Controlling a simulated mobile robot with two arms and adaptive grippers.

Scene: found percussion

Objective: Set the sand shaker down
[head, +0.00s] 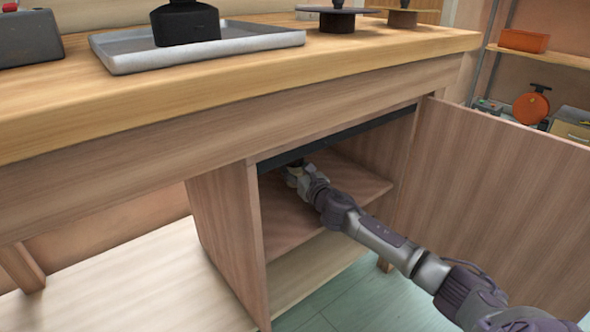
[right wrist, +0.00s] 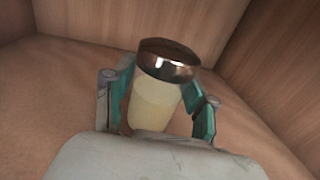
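The sand shaker (right wrist: 155,100) is a small jar of pale sand with a shiny dark metal cap. It stands between the two green-padded fingers of my right gripper (right wrist: 160,103) in the right wrist view. The fingers are close on both sides and appear shut on it. Its base is hidden by the gripper body, so I cannot tell whether it touches the shelf. In the head view, my right gripper (head: 293,172) is inside the open cabinet, above the upper shelf (head: 290,222), and the shaker cannot be made out there. My left gripper is not in view.
The cabinet door (head: 490,190) stands open on the right of my arm. The workbench top (head: 250,80) overhangs the cabinet and carries a metal tray (head: 120,57). Wooden walls surround the gripper closely in the right wrist view. The visible shelf is otherwise clear.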

